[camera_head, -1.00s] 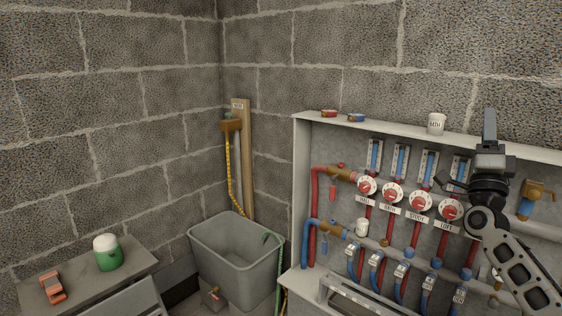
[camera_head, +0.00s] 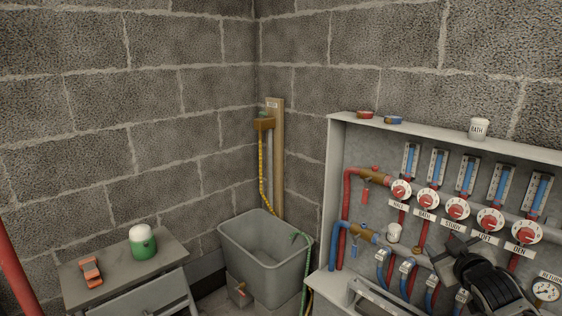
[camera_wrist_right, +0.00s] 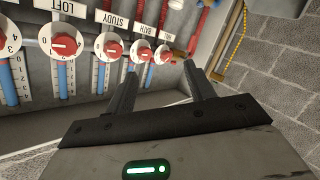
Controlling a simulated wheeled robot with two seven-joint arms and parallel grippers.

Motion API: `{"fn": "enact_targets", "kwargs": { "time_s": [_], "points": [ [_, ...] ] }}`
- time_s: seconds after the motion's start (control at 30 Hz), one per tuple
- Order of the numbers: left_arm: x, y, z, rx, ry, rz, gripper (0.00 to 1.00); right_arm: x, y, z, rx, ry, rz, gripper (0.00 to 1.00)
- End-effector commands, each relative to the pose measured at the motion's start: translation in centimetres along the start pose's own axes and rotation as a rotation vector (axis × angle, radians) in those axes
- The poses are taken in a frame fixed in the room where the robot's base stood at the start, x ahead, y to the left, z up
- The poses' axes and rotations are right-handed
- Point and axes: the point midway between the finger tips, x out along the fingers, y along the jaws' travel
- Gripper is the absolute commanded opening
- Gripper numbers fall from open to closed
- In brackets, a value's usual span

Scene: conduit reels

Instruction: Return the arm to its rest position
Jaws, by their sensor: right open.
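My right gripper (camera_head: 452,258) is low at the right of the head view, in front of the lower part of the manifold cabinet (camera_head: 333,190). Part of my dark wrist hides the pipes behind it. In the right wrist view the two fingers of the right gripper (camera_wrist_right: 160,72) stand apart with nothing between them. That view is turned over, with the red and white dials (camera_wrist_right: 112,46) beyond the fingers. My left gripper is not in view.
A white cup marked BATH (camera_head: 479,129), a red cap (camera_head: 365,115) and a blue cap (camera_head: 393,120) rest on the cabinet top. A grey tub (camera_head: 262,258) stands left of the cabinet. A green-and-white jar (camera_head: 143,242) and an orange object (camera_head: 91,272) are on a grey stand (camera_head: 125,283).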

Motion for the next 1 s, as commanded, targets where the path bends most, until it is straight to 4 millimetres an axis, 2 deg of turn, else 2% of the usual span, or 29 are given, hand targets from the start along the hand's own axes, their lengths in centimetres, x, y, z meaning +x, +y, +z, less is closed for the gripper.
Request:
{"fn": "enact_targets", "kwargs": {
  "time_s": [0.03, 0.17, 0.2, 0.3, 0.4, 0.5, 0.6, 0.8, 0.87, 0.9, 1.0],
  "points": [
    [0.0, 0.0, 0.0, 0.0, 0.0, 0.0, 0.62, -1.2, -3.3, 1.4, 0.013, -0.011, -0.052, 0.54],
    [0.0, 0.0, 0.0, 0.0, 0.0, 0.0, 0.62, -5.3, -11.3, 4.2, 0.059, -0.034, -0.18, 0.54],
    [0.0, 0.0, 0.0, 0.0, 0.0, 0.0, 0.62, -7.0, -13.7, 5.0, 0.081, -0.043, -0.221, 0.54],
    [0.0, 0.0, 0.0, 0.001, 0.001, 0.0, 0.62, -11.8, -19.2, 6.5, 0.147, -0.067, -0.315, 0.54],
    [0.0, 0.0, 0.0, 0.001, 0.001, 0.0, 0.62, -16.5, -23.1, 7.3, 0.216, -0.093, -0.385, 0.54],
    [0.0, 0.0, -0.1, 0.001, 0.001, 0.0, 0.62, -20.4, -25.6, 7.5, 0.282, -0.118, -0.432, 0.54],
    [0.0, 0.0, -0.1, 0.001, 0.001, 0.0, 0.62, -23.9, -27.2, 7.5, 0.343, -0.142, -0.465, 0.54],
    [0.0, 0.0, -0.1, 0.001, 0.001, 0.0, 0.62, -29.4, -28.9, 6.8, 0.455, -0.189, -0.5, 0.54],
    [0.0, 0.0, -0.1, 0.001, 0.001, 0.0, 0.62, -30.8, -29.1, 6.5, 0.486, -0.202, -0.504, 0.54],
    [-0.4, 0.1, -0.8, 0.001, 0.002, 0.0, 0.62, -31.4, -28.8, 5.9, 0.494, -0.208, -0.503, 0.54],
    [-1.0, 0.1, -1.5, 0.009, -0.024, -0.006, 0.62, -31.3, -28.0, 5.0, 0.475, -0.222, -0.502, 0.54]
  ]
}}
